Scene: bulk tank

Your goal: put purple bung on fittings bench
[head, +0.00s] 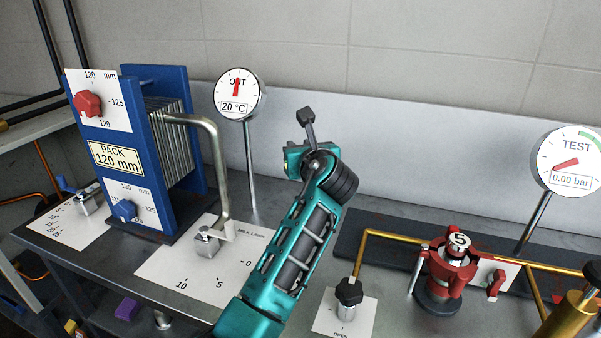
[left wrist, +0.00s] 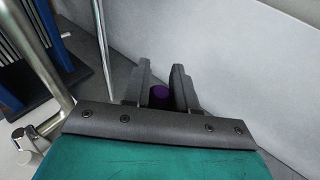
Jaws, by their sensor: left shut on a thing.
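My left arm comes in from the bottom of the head view and rises over the bench. Its gripper (head: 307,120) is raised in front of the pale back panel, with its dark fingers seen small. In the head view the held bung cannot be made out. I cannot tell which surface is the fittings bench. My right gripper is not in view.
A blue plate pack (head: 125,160) with a bent steel pipe (head: 215,150) stands left. A temperature dial (head: 240,95) stands behind. A red clamp fitting (head: 448,265), black knob (head: 349,291) and pressure dial (head: 567,162) are right. A purple block (head: 126,309) lies low at left.

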